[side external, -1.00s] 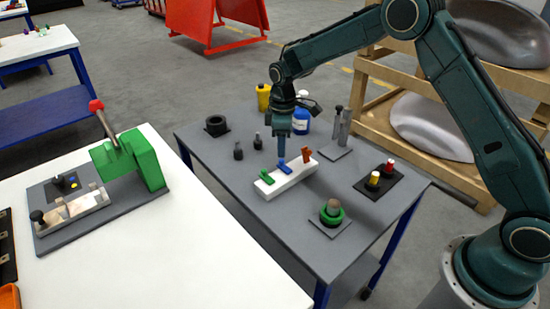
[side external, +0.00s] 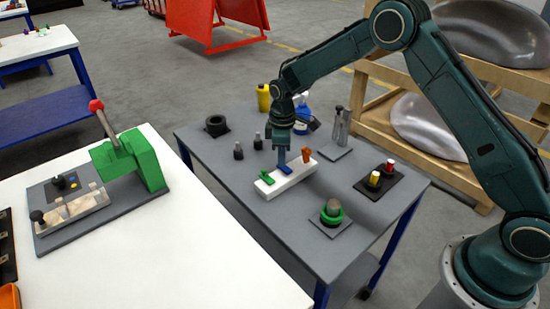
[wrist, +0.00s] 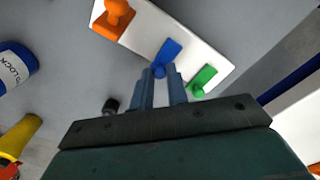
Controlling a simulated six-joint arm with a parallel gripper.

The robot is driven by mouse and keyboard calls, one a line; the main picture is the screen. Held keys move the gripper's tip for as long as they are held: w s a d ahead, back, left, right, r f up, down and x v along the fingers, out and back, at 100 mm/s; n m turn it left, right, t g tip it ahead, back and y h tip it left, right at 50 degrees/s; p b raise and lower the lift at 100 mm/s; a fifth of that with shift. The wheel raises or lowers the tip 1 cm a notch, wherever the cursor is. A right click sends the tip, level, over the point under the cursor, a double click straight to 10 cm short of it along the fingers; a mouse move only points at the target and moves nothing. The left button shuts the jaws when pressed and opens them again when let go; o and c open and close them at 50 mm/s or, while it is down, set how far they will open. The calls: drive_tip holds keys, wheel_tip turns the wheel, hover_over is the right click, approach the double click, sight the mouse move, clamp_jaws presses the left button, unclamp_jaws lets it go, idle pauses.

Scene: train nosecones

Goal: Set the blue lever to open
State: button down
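The blue lever (side external: 286,169) sits in the middle of a white block (side external: 268,190), between a green lever (side external: 266,178) and an orange lever (side external: 306,154). In the wrist view the blue lever (wrist: 168,50) has its flat arm pointing away from my gripper and its rounded knob near my fingertips. My gripper (wrist: 160,70) is pointed down over the blue lever, with a gap between its two fingers. The knob shows in that gap; I cannot tell whether either finger touches it. The side view also shows my gripper (side external: 282,162) right at the lever.
The grey table also holds a green ring fixture (side external: 333,212), red and yellow buttons (side external: 380,175), metal cylinders (side external: 341,125), black pegs (side external: 248,147), a black ring (side external: 216,125), and yellow (side external: 263,97) and blue-white bottles (side external: 302,115). A white table with a green clamp (side external: 130,160) stands left.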

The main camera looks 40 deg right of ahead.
sight(288, 170)
drive_tip(key=shift+s+r+t, duration=0.15)
drive_tip(key=shift+s+t, duration=0.05)
drive_tip(key=shift+t, duration=0.2)
drive_tip(key=shift+s+r+t, duration=0.35)
drive_tip(key=shift+s+t, duration=0.15)
drive_tip(key=shift+t, duration=0.6)
drive_tip(key=shift+s+r+t, duration=0.15)
drive_tip(key=shift+s+t, duration=0.25)
drive_tip(key=shift+t, duration=0.35)
drive_tip(key=shift+s+r+t, duration=0.1)
drive_tip(key=shift+s+t, duration=0.25)
drive_tip(key=shift+t, duration=0.4)
drive_tip(key=shift+s+t, duration=0.8)
drive_tip(key=shift+t, duration=0.7)
drive_tip(key=shift+s+f+t, duration=0.1)
drive_tip(key=shift+s+t, duration=0.3)
drive_tip(key=shift+t, duration=0.4)
drive_tip(key=shift+s+f+t, duration=0.1)
drive_tip(key=shift+s+t, duration=0.25)
drive_tip(key=shift+t, duration=0.45)
drive_tip(key=shift+s, duration=0.1)
drive_tip(key=c, duration=1.4)
unclamp_jaws()
drive_tip(key=shift+s+r, duration=0.1)
